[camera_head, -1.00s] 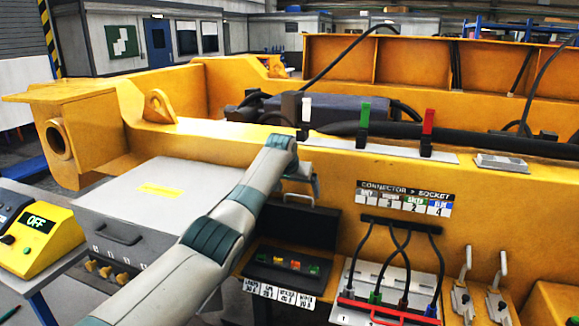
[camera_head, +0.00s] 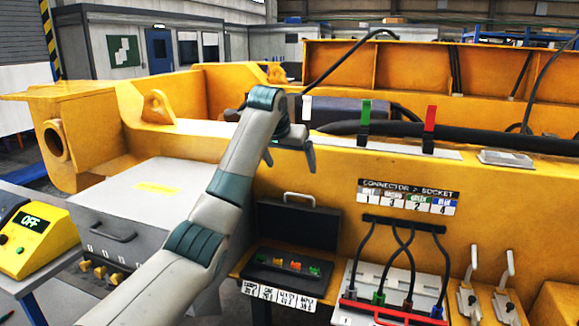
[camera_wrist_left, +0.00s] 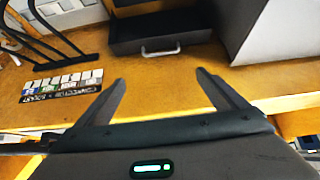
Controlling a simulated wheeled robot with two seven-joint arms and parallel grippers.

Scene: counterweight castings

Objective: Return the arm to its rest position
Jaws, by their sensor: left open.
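My left arm comes in from the lower left in the head view. My left gripper (camera_head: 290,160) hangs in front of the yellow casting (camera_head: 330,175), above the open black case (camera_head: 297,222). In the left wrist view the two fingers of the gripper (camera_wrist_left: 162,95) are spread wide with nothing between them. The black case with its pale handle also shows beyond the fingertips there (camera_wrist_left: 160,32). The gripper appears apart from the case. My right gripper is not in view.
A grey box (camera_head: 130,205) and a yellow unit reading OFF (camera_head: 32,242) stand at left. A connector panel (camera_head: 385,290) with black cables and a red bar stands right of the case. Toggle clamps (camera_head: 470,285) are farther right. Posts with white, green and red tops line the casting.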

